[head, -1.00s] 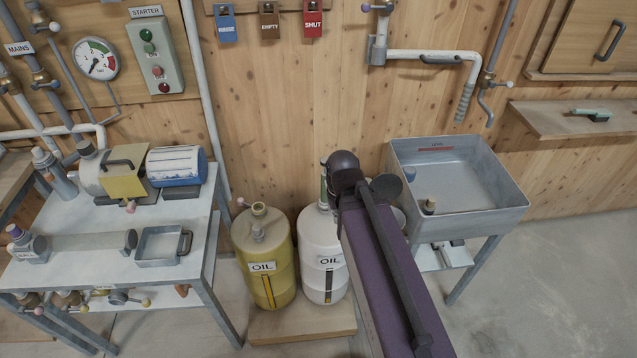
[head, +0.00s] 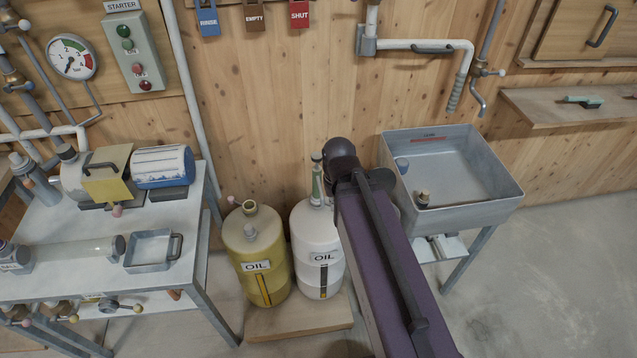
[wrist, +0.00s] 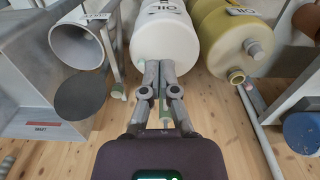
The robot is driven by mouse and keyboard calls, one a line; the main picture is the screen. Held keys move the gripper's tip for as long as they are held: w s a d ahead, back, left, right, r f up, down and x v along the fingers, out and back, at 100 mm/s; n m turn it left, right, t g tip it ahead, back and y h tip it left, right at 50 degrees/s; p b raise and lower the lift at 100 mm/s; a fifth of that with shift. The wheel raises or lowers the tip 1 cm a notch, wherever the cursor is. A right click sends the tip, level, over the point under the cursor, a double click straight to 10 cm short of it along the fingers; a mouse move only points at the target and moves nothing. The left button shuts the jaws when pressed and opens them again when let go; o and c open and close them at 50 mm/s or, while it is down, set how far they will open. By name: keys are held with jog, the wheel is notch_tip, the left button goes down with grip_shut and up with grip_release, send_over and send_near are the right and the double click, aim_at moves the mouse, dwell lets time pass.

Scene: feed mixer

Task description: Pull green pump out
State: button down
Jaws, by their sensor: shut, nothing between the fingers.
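The green pump (head: 316,182) stands upright in the top of the white oil can (head: 318,235), just left of my arm's end in the head view. In the wrist view, a green part that looks like the pump (wrist: 165,108) shows between and behind my fingers, mostly hidden. The white can also shows there (wrist: 160,35). My gripper (wrist: 158,72) is shut and empty, with its fingertips in front of the white can's top. Whether they touch the pump I cannot tell. In the head view my arm hides the gripper.
A yellow oil can (head: 262,265) stands close on the left of the white one, both on a low wooden board (head: 290,322). A grey sink (head: 470,195) is at the right. A metal bench (head: 90,265) is at the left. The wooden wall is close behind.

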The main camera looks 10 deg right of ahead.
dwell(0.4)
jog(key=c, duration=0.9)
grip_release()
jog(key=shift+w, duration=0.1)
jog(key=shift+c, duration=0.2)
jog(key=o, duration=0.3)
jog(key=shift+w+r, duration=0.2)
jog(key=shift+w, duration=0.1)
jog(key=o, duration=0.6)
jog(key=w, duration=0.1)
jog(key=w+r+p, duration=0.1)
jog(key=w+p, duration=0.1)
jog(key=shift+w+r, duration=0.25)
jog(key=shift+r, duration=0.05)
jog(key=shift+c, duration=0.2)
notch_tip(320, 180, up, 8)
jog(key=n+p, duration=0.3)
jog(key=p, duration=0.5)
send_over(316, 154)
jog(key=shift+s, duration=0.1)
jog(key=shift+f, duration=0.25)
notch_tip(316, 154, down, 14)
jog(key=b, duration=1.4)
jog(key=shift+r, duration=0.25)
